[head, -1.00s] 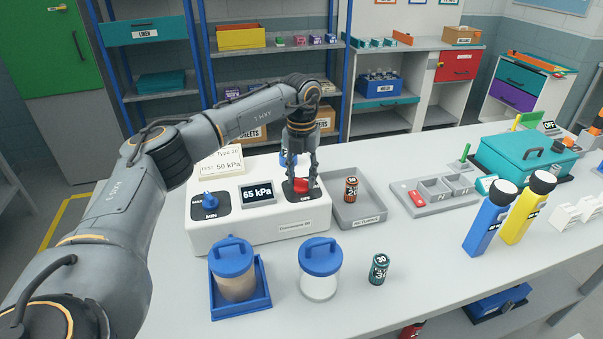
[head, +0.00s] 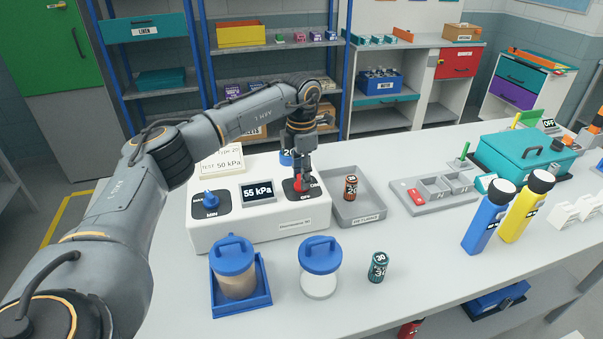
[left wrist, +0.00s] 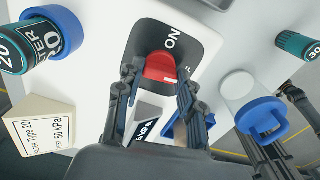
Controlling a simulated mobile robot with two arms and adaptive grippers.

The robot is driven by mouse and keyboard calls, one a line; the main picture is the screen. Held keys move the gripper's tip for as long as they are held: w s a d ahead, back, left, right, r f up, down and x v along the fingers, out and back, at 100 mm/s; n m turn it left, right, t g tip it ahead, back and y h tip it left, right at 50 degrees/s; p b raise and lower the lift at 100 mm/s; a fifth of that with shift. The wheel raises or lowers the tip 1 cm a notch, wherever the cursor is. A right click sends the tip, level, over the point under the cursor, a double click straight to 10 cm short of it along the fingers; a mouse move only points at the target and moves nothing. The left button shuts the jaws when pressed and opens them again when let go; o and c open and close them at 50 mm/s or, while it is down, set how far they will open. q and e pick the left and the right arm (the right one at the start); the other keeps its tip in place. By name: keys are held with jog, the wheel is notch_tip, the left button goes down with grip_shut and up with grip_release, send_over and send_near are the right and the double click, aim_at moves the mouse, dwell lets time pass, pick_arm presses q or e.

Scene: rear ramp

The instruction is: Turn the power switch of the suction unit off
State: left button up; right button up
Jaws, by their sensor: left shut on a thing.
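The suction unit (head: 260,233) is a white box on the bench with a blue dial (head: 210,198) and a display (head: 257,192) reading 55 kPa. Its red power switch (head: 299,187) sits on a dark plate at the right, marked ON and OFF. My left gripper (head: 300,179) comes down from above and is shut on the red switch. In the left wrist view the red knob (left wrist: 160,67) is between the two fingers (left wrist: 157,88), with the word ON beside it. The fingers hide part of the knob, so its exact setting is unclear.
A grey tray (head: 375,213) with a brown canister (head: 351,188) stands right of the unit. In front stand two blue-lidded jars (head: 233,255) (head: 320,257) and a dark teal canister (head: 378,267). Blue and yellow torches (head: 486,222) (head: 525,212) stand farther right.

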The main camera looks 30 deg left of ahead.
pick_arm(q)
jog(key=shift+m, duration=0.6)
jog(key=o, duration=1.2)
jog(key=shift+c, duration=0.2)
jog(key=shift+r, duration=0.2)
notch_tip(320, 180, up, 12)
jog(key=shift+f, duration=0.2)
